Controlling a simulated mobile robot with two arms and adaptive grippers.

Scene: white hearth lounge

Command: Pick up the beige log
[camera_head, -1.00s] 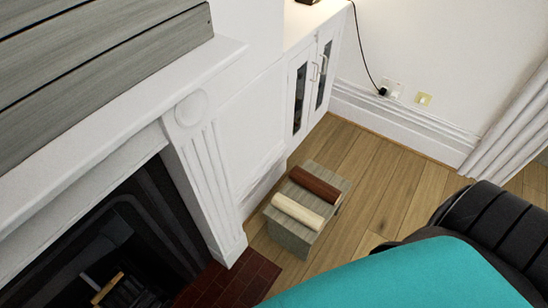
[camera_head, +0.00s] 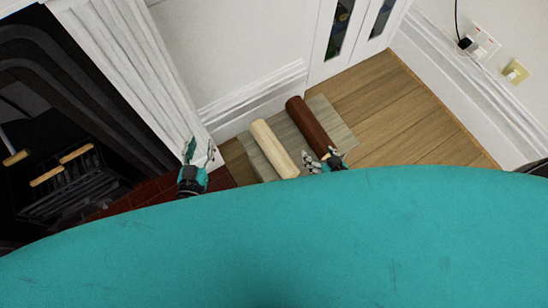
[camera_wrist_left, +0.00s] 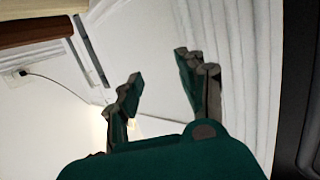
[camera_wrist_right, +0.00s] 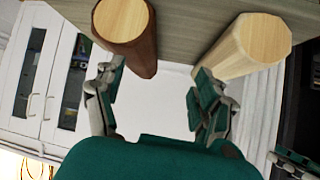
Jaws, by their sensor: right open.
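The beige log (camera_head: 274,148) lies on a grey wooden box (camera_head: 341,120), beside a dark brown log (camera_head: 309,126). In the right wrist view the beige log's pale cut end (camera_wrist_right: 262,40) is at the upper right and the brown log (camera_wrist_right: 126,24) is at the upper left. My right gripper (camera_head: 322,158) is open and empty near the logs' closer ends; its fingers (camera_wrist_right: 152,92) are apart. My left gripper (camera_head: 200,152) is open and empty, left of the box by the fireplace pillar; its spread fingers also show in the left wrist view (camera_wrist_left: 158,75).
A white fireplace pillar (camera_head: 125,65) and dark firebox (camera_head: 60,120) are on the left. A white cabinet (camera_head: 350,40) stands behind the box. Wooden floor (camera_head: 400,115) is clear to the right. A large teal surface (camera_head: 270,240), perhaps my own body, hides the foreground.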

